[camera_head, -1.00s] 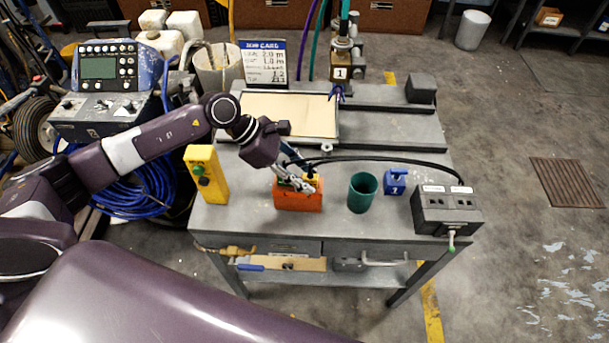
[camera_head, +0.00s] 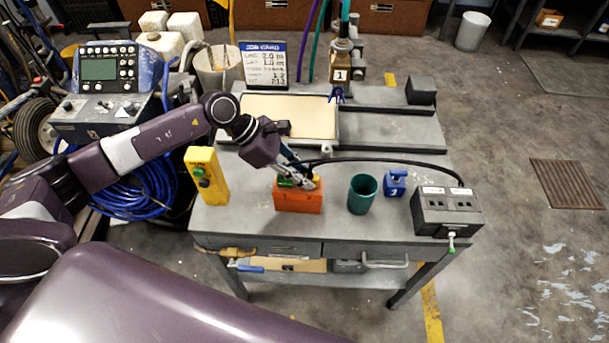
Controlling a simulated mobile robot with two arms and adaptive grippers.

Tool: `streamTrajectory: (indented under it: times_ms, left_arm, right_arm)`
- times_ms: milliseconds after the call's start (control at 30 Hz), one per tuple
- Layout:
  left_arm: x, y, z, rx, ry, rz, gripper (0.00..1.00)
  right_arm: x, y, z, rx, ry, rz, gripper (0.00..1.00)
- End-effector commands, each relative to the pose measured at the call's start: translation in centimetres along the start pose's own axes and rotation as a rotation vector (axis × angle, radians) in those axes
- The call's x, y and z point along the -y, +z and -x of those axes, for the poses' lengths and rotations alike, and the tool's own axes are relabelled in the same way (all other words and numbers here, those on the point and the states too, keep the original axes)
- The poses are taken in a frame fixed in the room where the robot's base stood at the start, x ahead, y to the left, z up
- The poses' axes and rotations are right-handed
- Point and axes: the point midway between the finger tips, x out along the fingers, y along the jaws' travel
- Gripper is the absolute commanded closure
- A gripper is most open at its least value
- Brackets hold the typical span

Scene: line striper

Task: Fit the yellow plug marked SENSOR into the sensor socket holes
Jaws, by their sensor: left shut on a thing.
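My left gripper (camera_head: 305,183) is at the top right of the orange block (camera_head: 298,203), shut on the yellow plug, which its fingers hide. The plug's SENSOR marking cannot be read. A green piece (camera_head: 285,182) shows on the block just left of the fingers. A black cable (camera_head: 390,160) arches from the gripper to the back of the black socket box (camera_head: 446,222) at the bench's right front. This box has two white labels and dark holes on top; which are the sensor holes is too small to read. My right gripper is not in view.
A green cup (camera_head: 361,196) and a blue numbered block (camera_head: 395,184) stand between the orange block and the socket box. A yellow button box (camera_head: 206,176) stands at left. A cream-filled tray (camera_head: 290,115) and a job card (camera_head: 264,65) are behind.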

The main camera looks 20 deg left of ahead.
Motion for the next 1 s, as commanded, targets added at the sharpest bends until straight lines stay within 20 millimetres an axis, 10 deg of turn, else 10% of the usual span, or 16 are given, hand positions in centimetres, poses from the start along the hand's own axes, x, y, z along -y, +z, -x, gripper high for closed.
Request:
streamTrajectory:
  times_ms: [1000]
  left_arm:
    - [0.0, 2.2, 2.7, 0.000, 0.001, -0.001, 1.00]
  right_arm:
    - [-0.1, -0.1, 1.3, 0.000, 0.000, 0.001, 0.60]
